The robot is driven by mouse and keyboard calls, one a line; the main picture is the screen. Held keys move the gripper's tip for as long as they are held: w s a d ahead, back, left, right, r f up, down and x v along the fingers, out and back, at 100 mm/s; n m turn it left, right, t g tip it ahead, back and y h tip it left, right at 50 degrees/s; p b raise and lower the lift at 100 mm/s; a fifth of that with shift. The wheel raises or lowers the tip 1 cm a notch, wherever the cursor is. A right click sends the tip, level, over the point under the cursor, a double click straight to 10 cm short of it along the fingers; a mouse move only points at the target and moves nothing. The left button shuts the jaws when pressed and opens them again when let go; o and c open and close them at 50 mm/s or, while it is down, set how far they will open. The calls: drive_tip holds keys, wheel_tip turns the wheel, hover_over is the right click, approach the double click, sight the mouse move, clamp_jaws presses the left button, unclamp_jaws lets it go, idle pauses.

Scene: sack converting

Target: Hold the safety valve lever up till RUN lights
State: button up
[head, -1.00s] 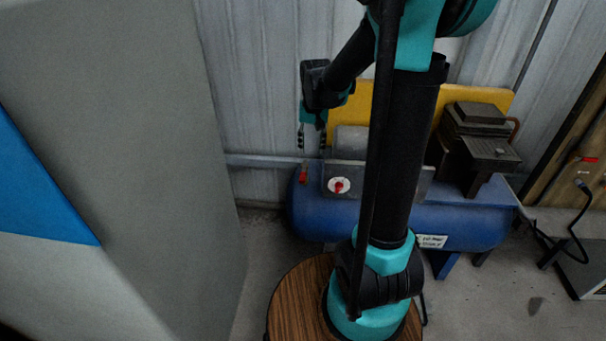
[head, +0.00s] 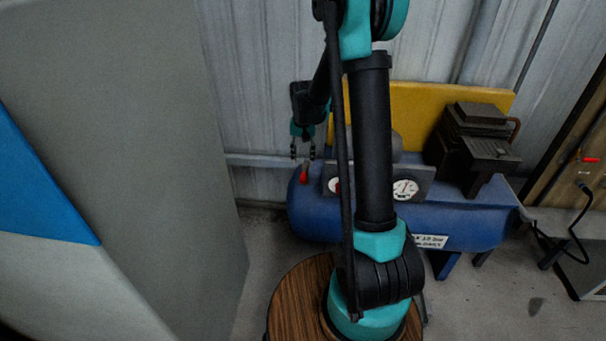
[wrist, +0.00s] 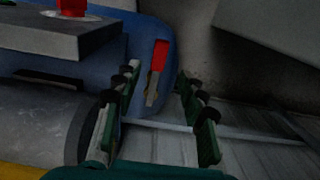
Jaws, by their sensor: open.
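The safety valve lever is a small red lever (head: 304,175) at the left end of the blue compressor tank (head: 440,215). In the wrist view the red lever (wrist: 160,56) stands ahead between the two fingers, with a brass-coloured stem below its red part. My gripper (head: 303,152) is open just above the lever in the head view; it also shows in the wrist view (wrist: 158,95), fingers spread on either side of the lever's line. I cannot tell whether a finger touches it. No lit RUN lamp is visible to me.
A grey panel with a red knob (head: 335,186) and a white gauge (head: 405,189) sits on the tank, partly behind my arm. The dark pump (head: 478,140) and yellow guard (head: 425,100) stand behind. A large grey cabinet (head: 150,180) fills the left.

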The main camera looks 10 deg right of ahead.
sight(303, 176)
wheel_tip(303, 176, down, 8)
drive_tip(key=shift+r, duration=0.1)
drive_tip(key=shift+c, duration=0.4)
clamp_jaws()
